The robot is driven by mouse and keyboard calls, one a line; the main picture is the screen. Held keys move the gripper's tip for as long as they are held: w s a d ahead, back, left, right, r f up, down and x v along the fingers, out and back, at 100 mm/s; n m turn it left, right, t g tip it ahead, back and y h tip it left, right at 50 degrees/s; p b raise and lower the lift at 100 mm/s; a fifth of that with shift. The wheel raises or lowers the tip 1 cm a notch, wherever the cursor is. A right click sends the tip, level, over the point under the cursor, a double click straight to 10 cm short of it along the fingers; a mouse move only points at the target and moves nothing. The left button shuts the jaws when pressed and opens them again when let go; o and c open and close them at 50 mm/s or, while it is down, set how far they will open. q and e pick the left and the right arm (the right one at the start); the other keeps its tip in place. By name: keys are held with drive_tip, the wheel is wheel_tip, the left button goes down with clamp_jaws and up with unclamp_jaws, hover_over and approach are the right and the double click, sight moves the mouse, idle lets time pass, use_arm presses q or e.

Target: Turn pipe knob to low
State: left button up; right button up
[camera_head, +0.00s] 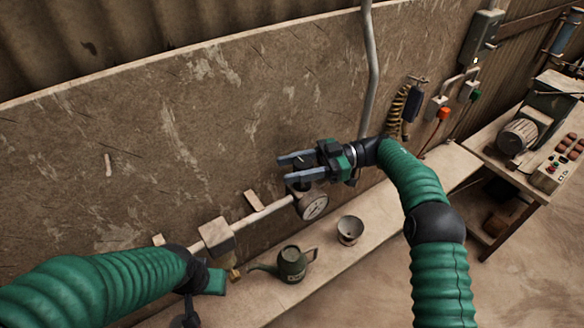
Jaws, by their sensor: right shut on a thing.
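A pipe (262,214) runs along the wall board to a round white-faced gauge (315,206). The dark pipe knob (302,185) sits just above the gauge, mostly hidden by my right gripper (297,164). The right gripper comes in from the right with its two fingers pointing left, shut on the knob. The knob's setting cannot be read from here. My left gripper (192,306) hangs low at the bottom left, below the pipe's box fitting, and is partly hidden by its own arm. Its finger state does not show clearly.
A green watering can (292,264) and a small metal cup (350,230) stand on the ledge (405,188) below the gauge. A vertical conduit (372,70) runs up the wall behind my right wrist. A workbench (512,180) with a machine stands at the right.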

drive_tip(key=shift+r, duration=0.1)
drive_tip(key=o, duration=1.1)
drive_tip(key=shift+c, duration=0.2)
drive_tip(key=shift+o, duration=1.4)
drive_tip(key=shift+w, duration=0.15)
drive_tip(key=shift+r+b, duration=0.2)
drive_tip(key=shift+b, duration=0.2)
drive_tip(key=s+r+b, duration=0.4)
drive_tip(key=s+b, duration=0.3)
drive_tip(key=s, duration=0.9)
drive_tip(key=shift+d+b, duration=0.25)
drive_tip(key=shift+b, duration=0.1)
drive_tip(key=shift+w+r, duration=0.1)
